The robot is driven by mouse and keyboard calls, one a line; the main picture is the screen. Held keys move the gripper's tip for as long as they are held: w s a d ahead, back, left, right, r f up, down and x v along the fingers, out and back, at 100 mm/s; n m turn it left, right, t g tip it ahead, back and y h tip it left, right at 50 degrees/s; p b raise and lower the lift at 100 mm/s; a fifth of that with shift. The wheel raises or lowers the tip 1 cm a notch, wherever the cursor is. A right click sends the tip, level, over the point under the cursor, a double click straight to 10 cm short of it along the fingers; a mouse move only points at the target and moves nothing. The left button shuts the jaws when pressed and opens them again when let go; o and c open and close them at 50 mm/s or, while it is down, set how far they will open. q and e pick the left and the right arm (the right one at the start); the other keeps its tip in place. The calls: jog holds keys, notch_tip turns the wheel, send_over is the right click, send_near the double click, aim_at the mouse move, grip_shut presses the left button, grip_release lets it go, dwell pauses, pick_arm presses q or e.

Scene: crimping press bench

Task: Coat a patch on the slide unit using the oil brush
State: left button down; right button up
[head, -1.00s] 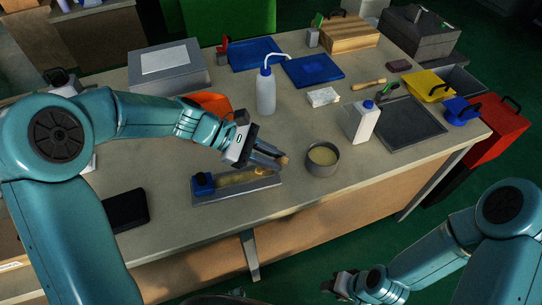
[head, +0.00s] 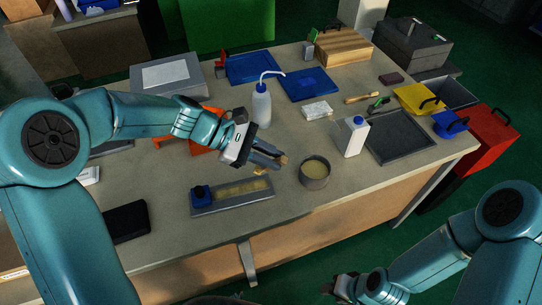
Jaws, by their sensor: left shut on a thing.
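The slide unit (head: 232,205) lies on the bench in the head view, a grey rail with a blue block (head: 201,195) at its left end and a yellowish strip along its top. My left gripper (head: 272,160) is shut on the oil brush (head: 262,171), mostly hidden by the fingers. Only small tan parts of the brush show, just beyond the unit's right end in the picture; a gap cannot be judged exactly. A round grey pot (head: 314,183) with pale yellow contents stands to the right. My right gripper (head: 343,286) is low in the picture, dark and small, its fingers unclear.
A white squeeze bottle (head: 262,108) stands behind the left gripper, near an orange object (head: 205,138). A white jug (head: 353,140) and a dark tray (head: 400,140) are on the right. A black flat item (head: 127,221) lies left of the slide unit.

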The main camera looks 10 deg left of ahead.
pick_arm(q)
jog(key=shift+w+d+r+p, duration=0.1)
jog(key=shift+w+r+p, duration=0.1)
jog(key=shift+r+p, duration=0.65)
jog(key=shift+r, duration=0.2)
jog(key=shift+s, duration=0.15)
jog(key=shift+f, duration=0.1)
